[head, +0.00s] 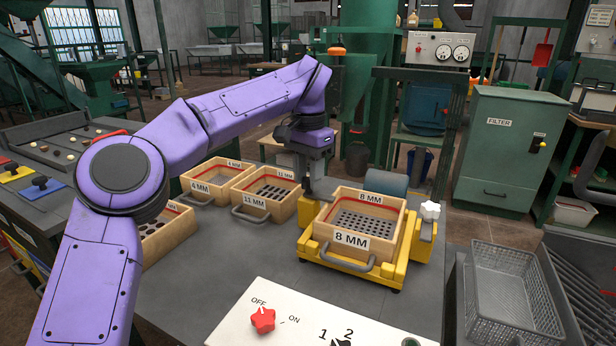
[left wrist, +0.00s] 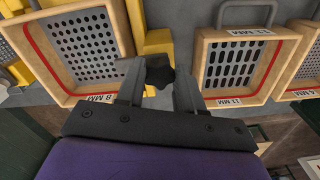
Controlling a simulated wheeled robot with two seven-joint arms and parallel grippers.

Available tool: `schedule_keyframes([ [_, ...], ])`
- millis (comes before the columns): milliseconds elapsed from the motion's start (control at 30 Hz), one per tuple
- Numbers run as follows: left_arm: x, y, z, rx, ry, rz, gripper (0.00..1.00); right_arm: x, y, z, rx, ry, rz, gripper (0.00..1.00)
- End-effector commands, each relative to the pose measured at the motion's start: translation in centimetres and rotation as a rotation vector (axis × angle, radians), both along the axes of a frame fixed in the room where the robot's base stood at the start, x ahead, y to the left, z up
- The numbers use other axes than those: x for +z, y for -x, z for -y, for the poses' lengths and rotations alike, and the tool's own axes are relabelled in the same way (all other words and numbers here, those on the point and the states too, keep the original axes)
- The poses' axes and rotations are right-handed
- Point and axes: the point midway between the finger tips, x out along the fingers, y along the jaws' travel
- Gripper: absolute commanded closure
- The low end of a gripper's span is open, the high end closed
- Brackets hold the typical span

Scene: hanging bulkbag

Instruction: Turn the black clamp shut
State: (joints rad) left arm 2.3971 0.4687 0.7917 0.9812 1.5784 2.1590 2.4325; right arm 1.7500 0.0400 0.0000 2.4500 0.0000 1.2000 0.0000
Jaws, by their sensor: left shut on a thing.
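The black clamp (left wrist: 159,74) is a dark star-shaped knob on the yellow frame, at the left side of the 8 MM sieve box (head: 352,256). My left gripper (head: 309,187) comes down from above at that side. In the left wrist view its two fingers stand on either side of the knob, shut on it. In the head view the gripper and arm hide most of the knob. The 8 MM box sits in the yellow shaker frame (head: 392,272). A white star-shaped clamp (head: 430,211) is on the frame's right side. My right gripper is not in view.
An 11 MM sieve box (head: 255,200) and a 4 MM box (head: 200,188) stand to the left. A white panel (head: 300,320) with a red OFF/ON knob (head: 263,320) is in front. A wire basket (head: 510,290) is at the right.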

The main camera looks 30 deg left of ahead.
Motion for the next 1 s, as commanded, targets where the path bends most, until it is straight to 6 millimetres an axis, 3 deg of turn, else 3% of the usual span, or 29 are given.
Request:
schedule_keyframes([
  [200, 0.2, 0.0, -0.1, 0.002, -0.001, 0.004, 0.94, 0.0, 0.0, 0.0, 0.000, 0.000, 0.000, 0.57],
  [233, 0.2, 0.0, -0.1, 0.002, -0.001, 0.004, 0.60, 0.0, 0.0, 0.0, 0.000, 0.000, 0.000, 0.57],
  [300, 0.1, 0.0, -0.1, 0.002, -0.001, 0.003, 0.38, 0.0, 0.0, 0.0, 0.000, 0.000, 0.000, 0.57],
  [667, 0.9, 0.0, 0.0, 0.000, -0.001, 0.002, 0.38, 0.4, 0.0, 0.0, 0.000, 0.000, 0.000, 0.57],
  [1000, 8.7, -0.1, 0.0, 0.002, -0.001, 0.004, 0.38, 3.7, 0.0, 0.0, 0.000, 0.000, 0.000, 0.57],
])
